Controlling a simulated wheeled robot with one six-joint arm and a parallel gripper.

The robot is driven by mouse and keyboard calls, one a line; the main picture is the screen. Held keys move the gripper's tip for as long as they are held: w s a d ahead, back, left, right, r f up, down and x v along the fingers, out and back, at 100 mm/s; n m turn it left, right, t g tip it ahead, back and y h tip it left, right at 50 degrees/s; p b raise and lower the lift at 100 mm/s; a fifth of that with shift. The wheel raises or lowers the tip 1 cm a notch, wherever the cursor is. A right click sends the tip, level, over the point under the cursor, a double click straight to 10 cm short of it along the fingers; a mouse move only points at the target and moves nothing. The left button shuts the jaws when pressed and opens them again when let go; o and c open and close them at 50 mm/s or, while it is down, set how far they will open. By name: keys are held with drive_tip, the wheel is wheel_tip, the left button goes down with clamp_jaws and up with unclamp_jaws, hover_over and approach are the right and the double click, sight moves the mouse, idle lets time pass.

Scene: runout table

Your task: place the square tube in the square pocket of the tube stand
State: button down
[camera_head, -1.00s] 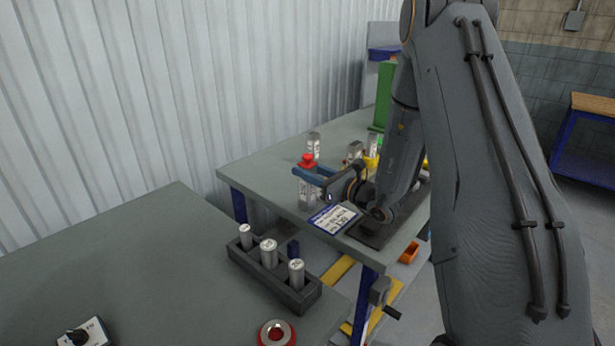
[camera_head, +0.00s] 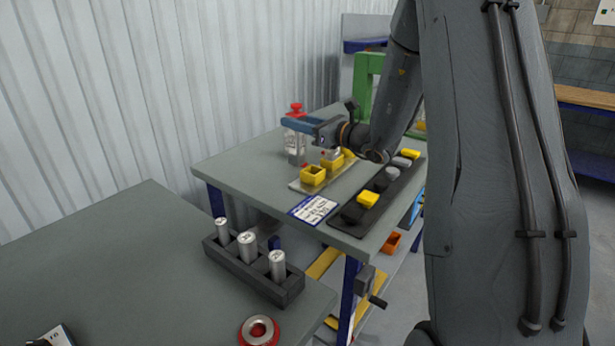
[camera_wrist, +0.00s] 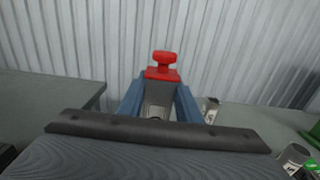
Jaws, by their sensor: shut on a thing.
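My gripper (camera_head: 300,126), with blue fingers, is shut on an upright silver-grey tube with a red knobbed top (camera_head: 296,108). The tube's body (camera_head: 295,150) hangs below the fingers near the back of the far table; I cannot tell if its foot touches. In the wrist view the red top (camera_wrist: 163,68) stands above the fingers and the tube (camera_wrist: 158,97) shows between them. A pale plate with yellow square pockets (camera_head: 312,177), apparently the tube stand, lies just in front and right of the held tube. A silver piece (camera_head: 332,155) shows at its rear pocket, partly hidden.
A dark bar (camera_head: 345,222) carrying yellow and grey pieces lies along the table's right side. A printed card (camera_head: 314,208) lies at the front. In the wrist view another tube (camera_wrist: 210,109) stands right of my fingers. A dark rack (camera_head: 285,290) with three cylinders stands on the nearer table.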

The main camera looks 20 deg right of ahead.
drive_tip(key=w+d, duration=0.4)
drive_tip(key=d, duration=0.2)
wheel_tip(320, 180, down, 9)
drive_tip(key=p, duration=0.1)
drive_tip(key=shift+s+d+p, duration=0.2)
drive_tip(key=shift+d+p, duration=0.05)
drive_tip(key=shift+p, duration=0.05)
drive_tip(key=shift+f, duration=0.15)
drive_tip(key=shift+f, duration=0.1)
drive_tip(key=c, duration=1.3)
unclamp_jaws()
